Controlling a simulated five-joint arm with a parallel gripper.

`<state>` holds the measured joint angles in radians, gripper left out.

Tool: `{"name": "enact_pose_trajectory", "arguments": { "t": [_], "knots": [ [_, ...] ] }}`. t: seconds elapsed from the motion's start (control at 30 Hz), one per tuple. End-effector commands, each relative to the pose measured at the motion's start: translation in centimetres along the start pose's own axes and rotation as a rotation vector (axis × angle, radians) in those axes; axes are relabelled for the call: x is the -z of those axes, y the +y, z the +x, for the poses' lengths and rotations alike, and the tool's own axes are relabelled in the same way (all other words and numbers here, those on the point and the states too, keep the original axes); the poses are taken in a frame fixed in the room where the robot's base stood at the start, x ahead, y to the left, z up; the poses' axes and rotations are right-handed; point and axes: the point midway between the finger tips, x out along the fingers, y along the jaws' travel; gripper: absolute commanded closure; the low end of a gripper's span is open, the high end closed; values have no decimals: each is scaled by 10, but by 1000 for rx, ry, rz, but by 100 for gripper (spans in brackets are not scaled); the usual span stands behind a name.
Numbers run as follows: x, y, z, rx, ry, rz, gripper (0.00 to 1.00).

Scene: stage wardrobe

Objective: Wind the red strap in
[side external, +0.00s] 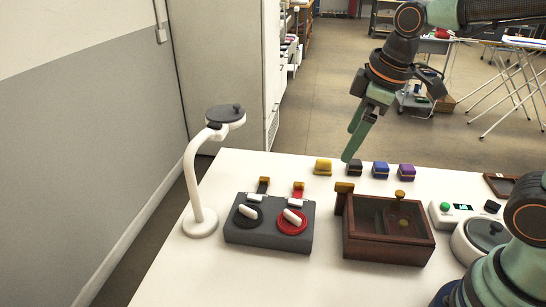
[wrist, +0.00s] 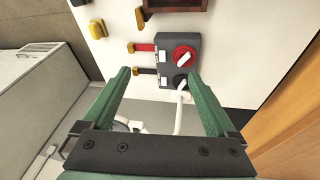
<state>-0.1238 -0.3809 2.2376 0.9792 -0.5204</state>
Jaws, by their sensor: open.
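A dark grey box (side external: 268,236) on the white table carries two round reels with white crank handles. The red reel (side external: 291,222) is on the right, and the black reel (side external: 247,217) is on the left. The red strap (side external: 298,188) sticks out of the box's back side and ends in a brass-coloured tip; a black strap (side external: 263,187) sticks out beside it. The red strap also shows in the wrist view (wrist: 146,47), with the red reel (wrist: 184,55) beyond it. My gripper (side external: 350,146) is open and empty, above the table's back edge, apart from the straps.
A wooden box with a clear top (side external: 388,252) stands right of the reels. A white curved stand (side external: 192,180) is at the left. Several small coloured blocks, including a yellow one (side external: 323,167), line the back. A device with a green button (side external: 446,207) is at right.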

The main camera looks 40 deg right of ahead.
Motion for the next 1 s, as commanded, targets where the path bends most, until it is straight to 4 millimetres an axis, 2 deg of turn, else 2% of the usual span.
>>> {"name": "enact_pose_trajectory", "arguments": {
  "t": [0.1,0.3,0.5,0.77,1.0],
  "knots": [
    [24,-9,17,63,-61,-272,7],
    [57,-28,49,175,-128,-708,7],
    [74,-44,74,257,-155,-986,7],
    [76,-50,89,282,-160,-1064,7],
    [63,-56,128,284,-163,-1061,7]
  ]
}}
